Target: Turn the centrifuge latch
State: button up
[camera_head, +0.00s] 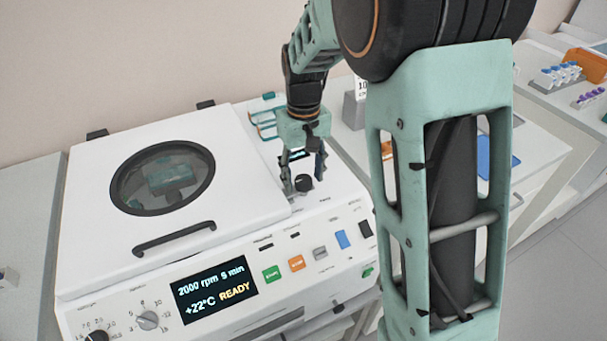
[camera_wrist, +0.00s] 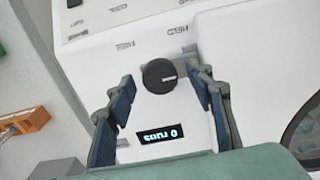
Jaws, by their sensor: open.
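The centrifuge (camera_head: 110,250) is a white machine with a closed lid (camera_head: 95,190) and a dark round window. The latch is a black round knob (camera_head: 304,183) on its top panel, right of the lid. In the wrist view the knob (camera_wrist: 159,76) sits between the fingers, near their tips. My gripper (camera_head: 304,186) is open and points down over the knob, one finger on each side. The wrist view shows both fingers of my gripper (camera_wrist: 160,80) apart. I cannot tell whether either finger touches the knob.
A small display (camera_wrist: 160,135) lies beside the knob. The front panel has a lit screen (camera_head: 214,291), dials and coloured buttons. The lid handle (camera_head: 174,239) is left of my gripper. Tube racks (camera_head: 562,77) and an orange bin (camera_head: 588,64) stand on the bench at the right.

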jog(key=shift+c, duration=0.4)
jog(key=c, duration=1)
jog(key=shift+c, duration=0.2)
jog(key=n, duration=0.4)
jog(key=shift+n, duration=0.4)
jog(key=n, duration=0.4)
jog(key=shift+r+n+p, duration=0.1)
jog(key=shift+n+p, duration=0.2)
jog(key=n+p, duration=0.1)
jog(key=n, duration=0.3)
jog(key=shift+n+p, duration=1)
jog(key=shift+n, duration=1.2)
